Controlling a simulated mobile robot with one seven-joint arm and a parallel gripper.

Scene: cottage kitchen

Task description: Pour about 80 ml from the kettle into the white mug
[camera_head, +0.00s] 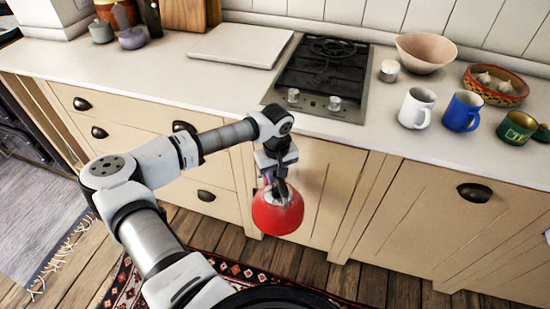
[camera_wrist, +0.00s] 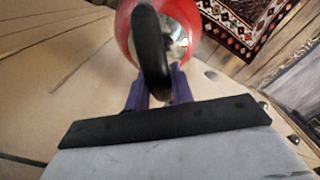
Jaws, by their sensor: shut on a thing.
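The kettle (camera_head: 278,212) is red with a shiny top, and it hangs in front of the cabinet doors, below counter height. My gripper (camera_head: 274,178) is above it and shut on its dark handle. In the wrist view the black handle (camera_wrist: 151,50) runs between the purple fingers of my gripper (camera_wrist: 158,92), with the red body (camera_wrist: 188,12) beyond. The spout cannot be made out clearly. The white mug (camera_head: 416,108) stands upright on the counter, right of the hob and well apart from the kettle. Its contents cannot be told.
A blue mug (camera_head: 462,111) stands close right of the white mug, then a green mug (camera_head: 517,129). The black hob (camera_head: 322,65) is left. The counter's front edge lies between kettle and mugs.

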